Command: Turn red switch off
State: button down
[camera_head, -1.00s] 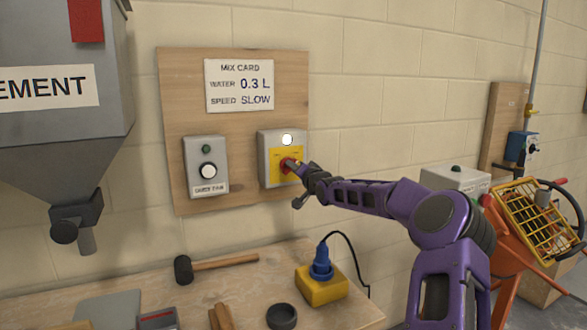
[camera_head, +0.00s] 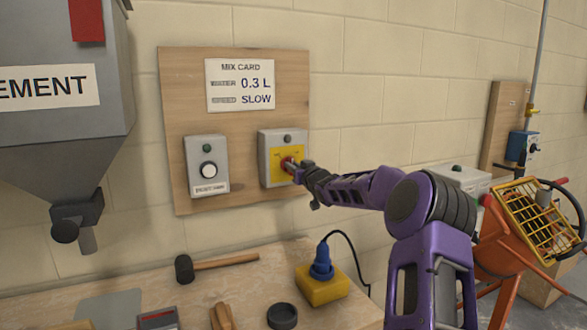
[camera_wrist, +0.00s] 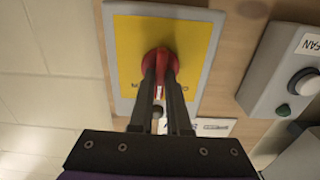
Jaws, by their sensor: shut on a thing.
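The red switch (camera_head: 286,162) is a rotary knob on the yellow plate of a grey box (camera_head: 267,176) on the wooden wall board. My gripper (camera_head: 294,166) reaches it from the right and hides part of it. In the wrist view, my gripper's two fingers (camera_wrist: 161,82) are shut on the red switch (camera_wrist: 160,57), one on each side. The small round lamp (camera_head: 288,138) above the yellow plate is dark. The lettering on the plate is partly covered by the fingers.
A second grey box (camera_head: 207,170) with a black-and-white knob is left of the switch box. Below is a bench with a mallet (camera_head: 216,263), a yellow block with a blue plug (camera_head: 321,286) and a black ring (camera_head: 282,316). A cement hopper (camera_head: 65,120) hangs at left.

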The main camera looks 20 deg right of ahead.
jog(key=shift+a+n+b, duration=0.15)
jog(key=shift+n+b, duration=0.95)
jog(key=shift+n, duration=3.5)
jog(key=c, duration=0.9)
grip_release()
jog(key=shift+s, duration=0.15)
jog(key=s, duration=1.7)
jog(key=shift+s+d, duration=0.1)
jog(key=shift+d, duration=0.2)
